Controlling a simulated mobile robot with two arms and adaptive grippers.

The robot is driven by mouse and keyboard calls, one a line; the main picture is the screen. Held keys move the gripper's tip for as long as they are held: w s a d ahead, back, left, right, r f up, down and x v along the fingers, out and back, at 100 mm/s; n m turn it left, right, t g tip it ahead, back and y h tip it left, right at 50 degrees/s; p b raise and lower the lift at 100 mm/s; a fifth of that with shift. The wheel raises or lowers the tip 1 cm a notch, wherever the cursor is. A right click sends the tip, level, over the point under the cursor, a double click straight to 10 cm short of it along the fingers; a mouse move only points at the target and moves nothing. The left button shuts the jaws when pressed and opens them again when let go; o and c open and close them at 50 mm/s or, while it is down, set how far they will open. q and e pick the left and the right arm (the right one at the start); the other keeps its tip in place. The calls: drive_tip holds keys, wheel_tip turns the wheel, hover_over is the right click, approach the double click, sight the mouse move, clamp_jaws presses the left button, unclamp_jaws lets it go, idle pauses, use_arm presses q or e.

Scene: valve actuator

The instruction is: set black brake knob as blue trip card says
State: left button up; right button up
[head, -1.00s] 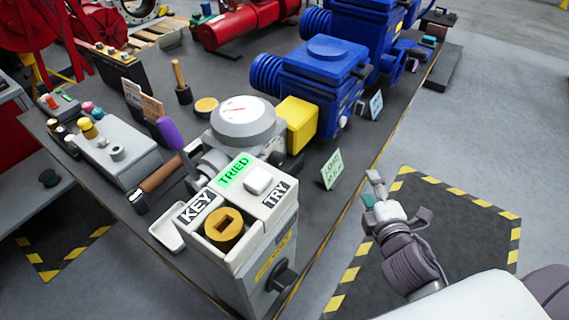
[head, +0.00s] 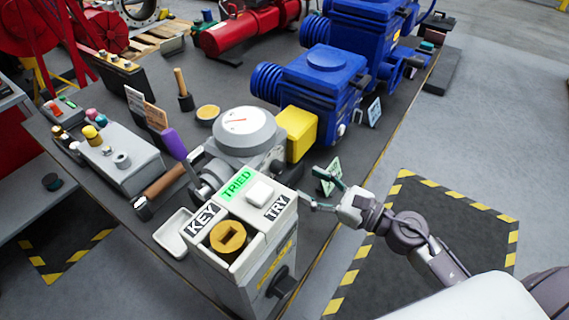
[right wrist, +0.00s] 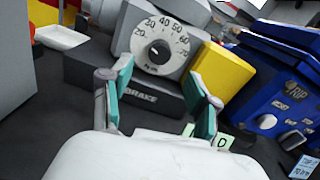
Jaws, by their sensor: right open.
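The black brake knob (right wrist: 160,51) sits on a pale dial plate with numbers from about 20 to 70, above a dark base marked BRAKE (right wrist: 142,97). A small white mark shows on the knob; its exact reading is unclear. My right gripper (head: 322,193) is open and empty beside the table edge, right of the grey box marked TRY. In the right wrist view its teal-padded fingers (right wrist: 163,97) are spread below the dial, apart from the knob. The blue trip card (head: 374,112) stands by the blue actuator; it also shows in the right wrist view (right wrist: 303,168), too small to read fully.
A yellow block (head: 302,133) stands right of the round gauge (head: 243,130). A green card (head: 328,175) is partly hidden behind my right gripper. The grey box with a KEY switch (head: 228,237) stands at the near table end.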

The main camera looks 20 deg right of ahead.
sight(283, 170)
drive_tip(key=p+x, duration=0.2)
drive_tip(key=x, duration=0.4)
drive_tip(key=shift+w+a+r, duration=0.1)
drive_tip(key=shift+w, duration=0.1)
drive_tip(key=shift+w+a, duration=0.4)
drive_tip(key=shift+w, duration=0.1)
clamp_jaws()
